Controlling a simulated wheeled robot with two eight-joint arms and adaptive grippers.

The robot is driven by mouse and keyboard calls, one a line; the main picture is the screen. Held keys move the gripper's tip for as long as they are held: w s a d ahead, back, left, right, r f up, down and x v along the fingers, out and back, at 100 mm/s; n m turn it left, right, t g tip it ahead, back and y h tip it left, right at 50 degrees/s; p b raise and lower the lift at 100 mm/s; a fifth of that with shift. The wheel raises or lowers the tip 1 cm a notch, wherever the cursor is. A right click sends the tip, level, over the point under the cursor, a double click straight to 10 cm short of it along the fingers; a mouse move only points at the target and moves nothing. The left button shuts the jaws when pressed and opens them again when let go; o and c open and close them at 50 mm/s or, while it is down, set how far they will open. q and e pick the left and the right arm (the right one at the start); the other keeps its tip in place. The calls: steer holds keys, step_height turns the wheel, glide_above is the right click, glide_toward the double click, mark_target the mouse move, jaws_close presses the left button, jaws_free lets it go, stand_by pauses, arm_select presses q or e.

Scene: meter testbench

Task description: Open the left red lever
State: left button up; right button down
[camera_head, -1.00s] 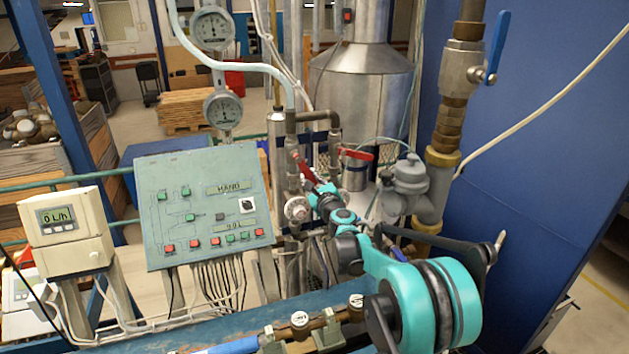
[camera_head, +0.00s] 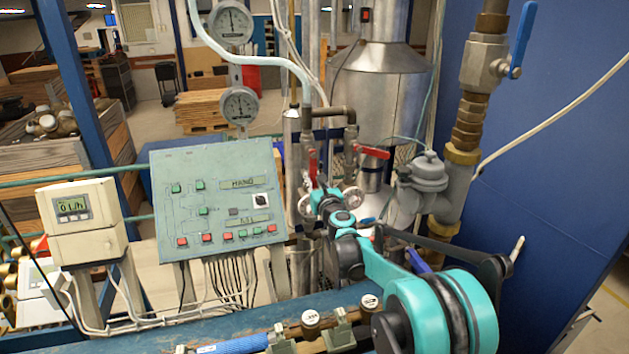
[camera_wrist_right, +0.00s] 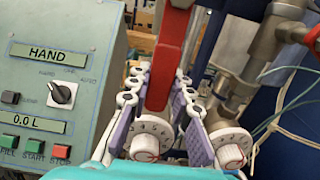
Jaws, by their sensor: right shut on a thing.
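The left red lever (camera_head: 312,164) stands nearly upright on the left vertical pipe, right of the control panel. My right gripper (camera_head: 318,193) is at its lower part. In the right wrist view the red lever (camera_wrist_right: 173,62) runs between the two purple-padded fingers of the right gripper (camera_wrist_right: 160,95), which is shut on it. The right red lever (camera_head: 371,152) lies nearly level on the neighbouring pipe, apart from the gripper; its end (camera_wrist_right: 314,38) shows at the wrist view's right edge. My left gripper is not in view.
The green-grey control panel (camera_head: 215,200) stands close left of the gripper. Round white dials (camera_wrist_right: 152,133) sit just below the lever. A grey valve body (camera_head: 428,178) and brass pipe (camera_head: 466,135) stand to the right. A blue bench beam (camera_head: 245,325) runs along the front.

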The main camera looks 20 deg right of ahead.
steer(key=shift+a, duration=0.1)
steer(key=c, duration=1.3)
jaws_free()
steer(key=shift+c, duration=0.2)
steer(key=shift+s, duration=0.5)
steer(key=s, duration=1.1)
steer(key=shift+d, duration=0.2)
